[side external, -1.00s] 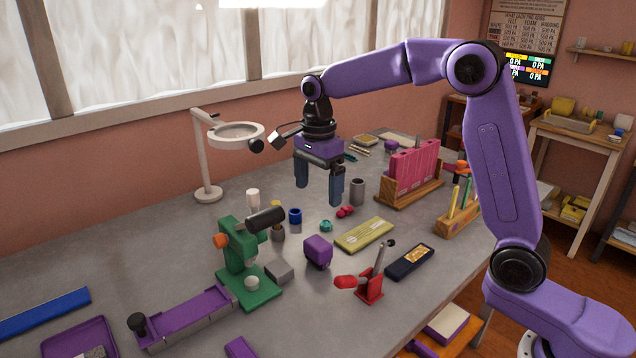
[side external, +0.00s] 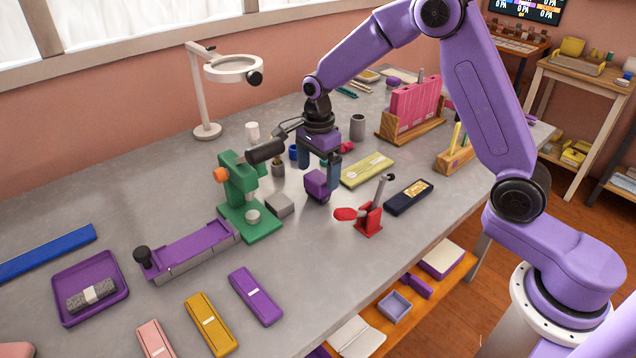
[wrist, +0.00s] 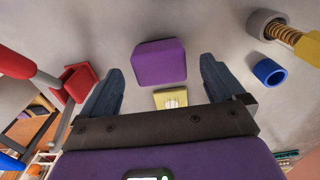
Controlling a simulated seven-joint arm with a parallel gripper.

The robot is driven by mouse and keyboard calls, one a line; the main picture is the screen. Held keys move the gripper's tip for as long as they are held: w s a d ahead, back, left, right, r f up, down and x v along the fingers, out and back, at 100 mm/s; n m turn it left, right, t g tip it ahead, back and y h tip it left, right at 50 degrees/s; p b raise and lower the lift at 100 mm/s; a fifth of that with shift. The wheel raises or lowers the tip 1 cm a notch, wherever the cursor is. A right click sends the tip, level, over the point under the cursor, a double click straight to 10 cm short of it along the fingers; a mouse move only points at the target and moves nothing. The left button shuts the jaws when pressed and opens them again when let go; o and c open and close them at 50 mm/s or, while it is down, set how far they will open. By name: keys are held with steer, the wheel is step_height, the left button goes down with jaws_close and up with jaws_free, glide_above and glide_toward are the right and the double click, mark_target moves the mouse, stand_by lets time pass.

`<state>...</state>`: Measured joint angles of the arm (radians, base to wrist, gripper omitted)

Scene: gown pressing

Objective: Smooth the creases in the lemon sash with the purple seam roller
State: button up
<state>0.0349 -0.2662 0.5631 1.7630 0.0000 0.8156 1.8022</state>
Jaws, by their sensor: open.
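A purple block with rounded edges (side external: 316,183), possibly the seam roller, sits on the grey table; it also shows in the wrist view (wrist: 160,62). My gripper (side external: 320,172) is low over it, fingers apart. In the wrist view the block lies ahead of and between the open fingertips (wrist: 160,82), not clasped. A flat lemon-yellow strip with a pale label (side external: 367,170) lies just right of the gripper; part of it shows between the fingers in the wrist view (wrist: 170,98). I cannot tell whether it is the sash, and no creases can be made out.
A red toggle clamp (side external: 369,217) and a dark case (side external: 408,197) stand to the right. A green press (side external: 243,195) and grey block (side external: 280,205) are to the left. A blue ring (wrist: 269,72) lies near the right finger. The front-left table holds a purple tray (side external: 121,289) and cases.

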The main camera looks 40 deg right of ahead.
mark_target(318, 176)
steer(key=shift+f, duration=2.15)
steer(key=c, duration=1.1)
steer(key=o, duration=0.8)
steer(key=shift+r, duration=0.15)
steer(key=shift+r, duration=0.65)
